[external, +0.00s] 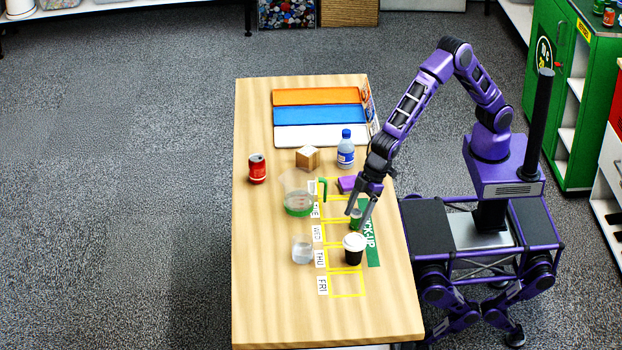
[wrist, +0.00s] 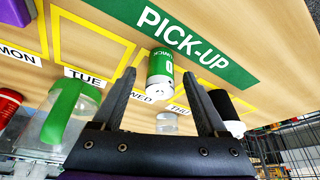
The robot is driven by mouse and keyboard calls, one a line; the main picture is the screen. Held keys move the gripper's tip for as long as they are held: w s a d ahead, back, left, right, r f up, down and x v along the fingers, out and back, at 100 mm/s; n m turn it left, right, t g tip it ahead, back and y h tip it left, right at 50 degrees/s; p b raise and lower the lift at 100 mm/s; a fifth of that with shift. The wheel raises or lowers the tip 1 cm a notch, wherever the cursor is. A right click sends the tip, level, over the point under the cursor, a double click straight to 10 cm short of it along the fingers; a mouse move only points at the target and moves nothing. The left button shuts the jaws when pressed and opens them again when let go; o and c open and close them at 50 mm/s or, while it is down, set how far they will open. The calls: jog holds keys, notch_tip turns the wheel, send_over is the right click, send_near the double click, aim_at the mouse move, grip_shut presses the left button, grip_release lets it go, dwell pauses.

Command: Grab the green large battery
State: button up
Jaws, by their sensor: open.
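The green large battery (external: 355,218) stands on the wooden table by the yellow boxes, next to the green PICK-UP strip. In the wrist view the battery (wrist: 160,68) is a green cylinder with a white end, between the two fingers. My gripper (external: 356,214) points down at the battery with one finger on either side. The wrist view shows the fingers (wrist: 160,76) spread apart, with gaps visible on both sides of the battery. I cannot tell how far the fingertips reach down beside it.
A black cup with white lid (external: 353,250) stands close in front of the battery. A clear pitcher with green handle (external: 298,197), a glass (external: 302,250) and a purple block (external: 347,185) are nearby. A red can (external: 257,169) and bottle (external: 346,150) stand farther back. The front table end is clear.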

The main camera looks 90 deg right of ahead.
jog(key=shift+w+a+f, duration=0.1)
jog(key=shift+f, duration=0.2)
jog(key=shift+c, duration=0.3)
grip_shut()
jog(key=shift+r, duration=0.1)
